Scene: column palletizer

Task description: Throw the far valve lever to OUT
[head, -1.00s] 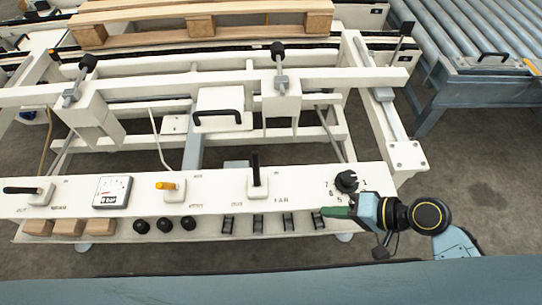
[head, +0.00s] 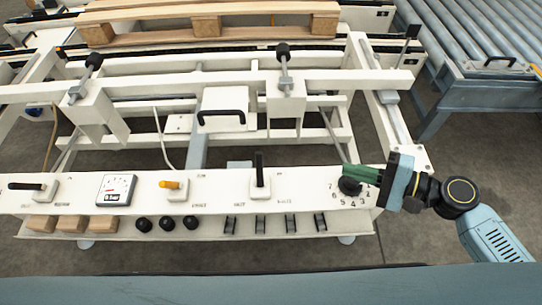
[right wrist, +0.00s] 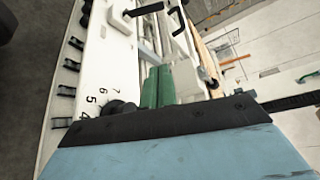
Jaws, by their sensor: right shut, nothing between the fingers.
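The far valve lever (head: 259,170) is a black handle on a white base on the control panel, right of the middle. In the head view it stands up, pointing away from me. A black lever on a white base, which looks like the same one, shows at the top of the right wrist view (right wrist: 147,9). My right gripper (head: 359,173) has green fingers, shut and empty. It is at the panel's right end, over or beside the black dial knob (head: 348,187), well right of the lever. I cannot tell if it touches the knob. My left gripper is not in view.
The white panel (head: 225,190) also carries an orange-tipped lever (head: 170,185), a gauge (head: 115,190) and another black lever (head: 27,186) at the left. Behind it are a white frame and a box with a black handle (head: 221,116). Panel space between lever and dial is clear.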

